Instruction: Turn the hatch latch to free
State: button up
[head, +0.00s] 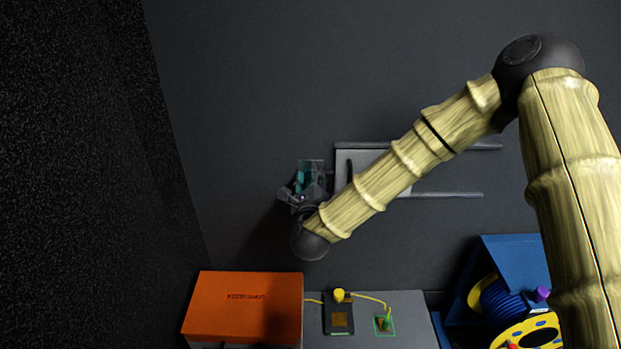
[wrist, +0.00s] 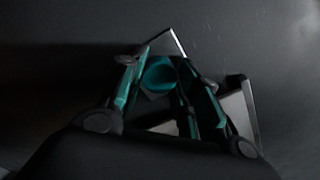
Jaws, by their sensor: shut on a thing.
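My gripper (head: 304,186) is at the dark wall, just left of the pale hatch panel (head: 343,158). The hatch latch shows in the wrist view as a teal rounded piece (wrist: 160,75) between my gripper's fingers (wrist: 163,88), which are shut on it. In the head view the gripper hides most of the latch, and only a little teal shows there. A thin bright edge shows behind the fingertips in the wrist view. The latch's exact turn angle cannot be told. My forearm covers the right part of the hatch panel.
Two grey rails (head: 460,195) run along the hatch panel's top and bottom. Below are an orange case (head: 245,306), a grey surface (head: 401,306) with small wired devices, and a blue bin (head: 516,259) beside a yellow cable reel (head: 532,330). A dark textured wall stands at the left.

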jog(key=shift+n, duration=0.3)
jog(key=n+p, duration=0.2)
jog(key=n, duration=0.1)
jog(key=shift+r+n, duration=0.1)
jog(key=shift+n, duration=0.3)
jog(key=shift+f+n+p, duration=0.2)
jog(key=shift+n+p, duration=3)
jog(key=shift+n, duration=3.4)
jog(key=o, duration=1)
jog(key=shift+o, duration=0.2)
jog(key=shift+s, duration=0.1)
